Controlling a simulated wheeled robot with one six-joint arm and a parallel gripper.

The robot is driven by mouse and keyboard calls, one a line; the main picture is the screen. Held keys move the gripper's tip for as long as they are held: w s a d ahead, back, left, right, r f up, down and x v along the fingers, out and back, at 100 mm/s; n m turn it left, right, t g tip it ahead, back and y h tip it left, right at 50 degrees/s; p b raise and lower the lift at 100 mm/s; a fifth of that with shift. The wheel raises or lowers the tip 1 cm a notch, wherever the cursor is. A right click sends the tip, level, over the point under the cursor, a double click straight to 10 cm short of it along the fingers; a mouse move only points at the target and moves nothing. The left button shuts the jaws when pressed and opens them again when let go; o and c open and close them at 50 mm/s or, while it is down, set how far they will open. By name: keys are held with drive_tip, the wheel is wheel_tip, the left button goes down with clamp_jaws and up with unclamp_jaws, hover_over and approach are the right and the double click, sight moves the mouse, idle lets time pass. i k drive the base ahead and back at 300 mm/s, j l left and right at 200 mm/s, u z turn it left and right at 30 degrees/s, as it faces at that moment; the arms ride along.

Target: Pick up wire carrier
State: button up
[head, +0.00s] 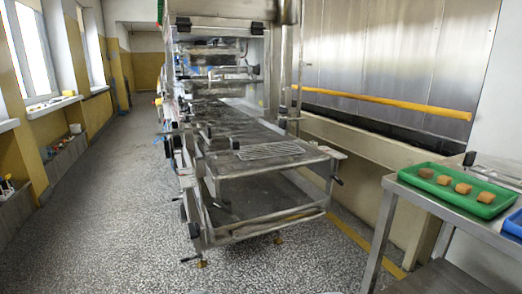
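The wire carrier (270,151) looks like a flat, pale wire grid. It lies on the near end of the metal machine's upper deck (290,163), close to the deck's front edge. Nothing visible covers it. My gripper does not show in the head view, so its state and what it may hold cannot be seen.
A metal side table (440,207) at the right bears a green tray (470,204) with several brown pieces and part of a blue tray (513,224). The machine's lower shelf (265,208) sits below the deck. Speckled floor (100,215) is clear at left. A window sill lines the left wall.

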sight(234, 142)
drive_tip(key=i+l+u, duration=0.2)
drive_tip(key=i, duration=0.95)
drive_tip(key=j, duration=0.1)
